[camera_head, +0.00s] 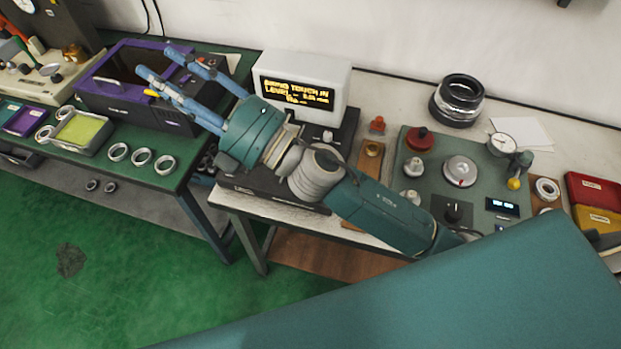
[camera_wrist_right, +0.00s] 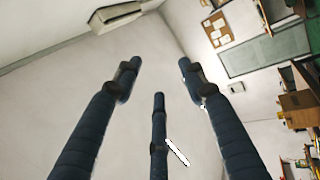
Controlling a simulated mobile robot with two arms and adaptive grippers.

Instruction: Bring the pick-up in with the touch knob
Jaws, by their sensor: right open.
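My right gripper (camera_head: 160,60) is open and empty, its blue fingers raised over the purple-framed machine, well left of the green panel (camera_head: 433,188). In the right wrist view its fingers (camera_wrist_right: 158,85) are spread with nothing between them. I cannot tell which is the touch knob. A grey unit with a yellow tip (camera_head: 514,184), perhaps the pick-up, is at the panel's right. My left gripper is not in view.
A white monitor (camera_head: 341,76) shows yellow text, partly readable as "TOUCH IN LEVEL". The purple-framed machine (camera_head: 117,108) and several rings (camera_head: 141,157) stand on the green bench. A large dark ring (camera_head: 457,100) sits behind the panel. Red and yellow bins (camera_head: 598,190) are far right.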

